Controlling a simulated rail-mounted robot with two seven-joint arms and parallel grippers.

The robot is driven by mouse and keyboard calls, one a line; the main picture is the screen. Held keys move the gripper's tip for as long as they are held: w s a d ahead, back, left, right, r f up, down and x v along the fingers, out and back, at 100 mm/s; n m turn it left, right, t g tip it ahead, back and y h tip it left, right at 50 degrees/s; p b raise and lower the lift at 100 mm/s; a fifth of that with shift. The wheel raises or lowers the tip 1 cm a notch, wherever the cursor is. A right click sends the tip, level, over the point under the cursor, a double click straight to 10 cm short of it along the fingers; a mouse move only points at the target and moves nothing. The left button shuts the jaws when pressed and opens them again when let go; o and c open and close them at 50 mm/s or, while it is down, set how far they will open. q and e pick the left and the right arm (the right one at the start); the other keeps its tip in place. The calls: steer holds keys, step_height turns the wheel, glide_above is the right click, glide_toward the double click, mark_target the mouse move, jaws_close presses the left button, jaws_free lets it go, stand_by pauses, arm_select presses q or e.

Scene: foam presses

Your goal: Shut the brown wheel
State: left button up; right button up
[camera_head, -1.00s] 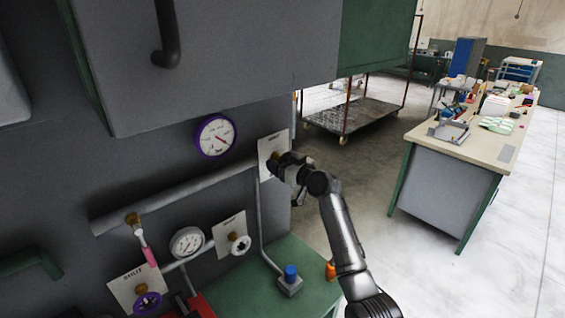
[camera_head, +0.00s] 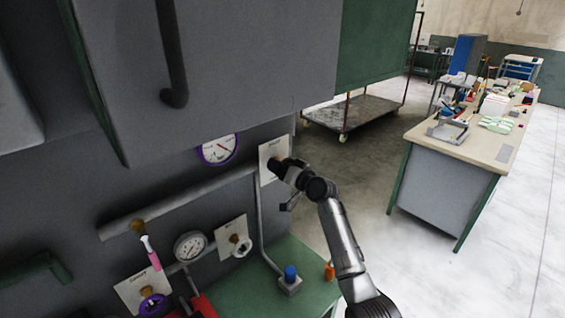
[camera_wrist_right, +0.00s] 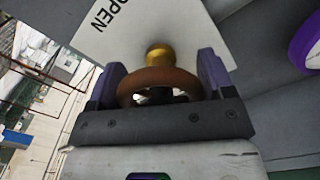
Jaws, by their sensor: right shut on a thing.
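The brown wheel (camera_wrist_right: 160,80) sits on a brass stem in front of a white plate (camera_wrist_right: 120,40) lettered "OPEN" in the right wrist view. My right gripper (camera_wrist_right: 163,92) has its two purple-grey fingers on either side of the wheel's rim and is shut on it. In the head view the same plate (camera_head: 268,150) is on the grey machine's right side. My right gripper (camera_head: 281,167) reaches it there and hides the wheel. My left gripper is not in view.
A purple-rimmed gauge (camera_head: 218,149) is left of the plate. A white wheel (camera_head: 241,246), a purple wheel (camera_head: 153,304) and a grey gauge (camera_head: 190,245) are lower left. A green stand (camera_head: 250,287) holds a blue button (camera_head: 290,273). A workbench (camera_head: 470,140) is at right.

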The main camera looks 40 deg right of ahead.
steer(key=m+p, duration=0.5)
steer(key=m, duration=0.4)
steer(key=shift+a+r+p, duration=0.1)
steer(key=shift+r+p, duration=0.05)
steer(key=shift+p, duration=0.15)
steer(key=shift+m, duration=0.3)
steer(key=o, duration=0.9)
